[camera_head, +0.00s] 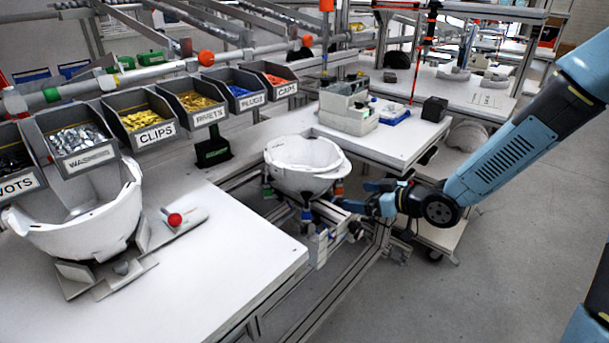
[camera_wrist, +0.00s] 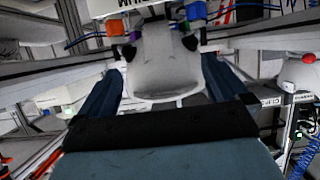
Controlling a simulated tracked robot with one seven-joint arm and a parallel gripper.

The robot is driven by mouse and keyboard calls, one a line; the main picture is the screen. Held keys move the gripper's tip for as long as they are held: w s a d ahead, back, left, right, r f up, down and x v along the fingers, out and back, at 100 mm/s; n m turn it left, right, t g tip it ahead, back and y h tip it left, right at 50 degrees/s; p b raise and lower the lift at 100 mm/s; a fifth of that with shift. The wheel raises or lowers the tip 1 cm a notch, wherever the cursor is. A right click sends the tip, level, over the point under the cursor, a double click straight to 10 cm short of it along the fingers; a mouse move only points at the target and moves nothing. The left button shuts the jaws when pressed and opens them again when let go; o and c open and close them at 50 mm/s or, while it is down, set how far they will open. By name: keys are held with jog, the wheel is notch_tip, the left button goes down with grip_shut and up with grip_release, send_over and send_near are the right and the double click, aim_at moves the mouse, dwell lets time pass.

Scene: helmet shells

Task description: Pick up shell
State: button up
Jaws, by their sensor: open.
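A white helmet shell (camera_head: 305,160) sits open side up in a fixture with coloured blocks, in the gap between two white tables. My gripper (camera_head: 362,196) is open, just right of and slightly below this shell, its fingers pointing toward it. In the wrist view, a pale shell surface (camera_wrist: 165,68) shows between the two dark blue fingers of my gripper (camera_wrist: 160,75). I cannot tell whether the fingers touch it. Another white shell (camera_head: 88,228) rests on a stand on the near left table.
Labelled bins, such as the clips bin (camera_head: 150,120), line the back of the left table (camera_head: 215,245). A grey-white machine (camera_head: 347,105) and a black box (camera_head: 434,108) stand on the table behind. Open floor (camera_head: 480,270) lies at right.

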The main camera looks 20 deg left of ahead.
aim_at(323, 192)
jog(key=shift+w+x, duration=0.15)
jog(key=shift+x, duration=2.85)
jog(key=shift+w+x, duration=0.1)
jog(key=shift+x, duration=2.9)
jog(key=shift+d+f, duration=0.15)
jog(key=shift+c, duration=0.4)
jog(key=c, duration=1.6)
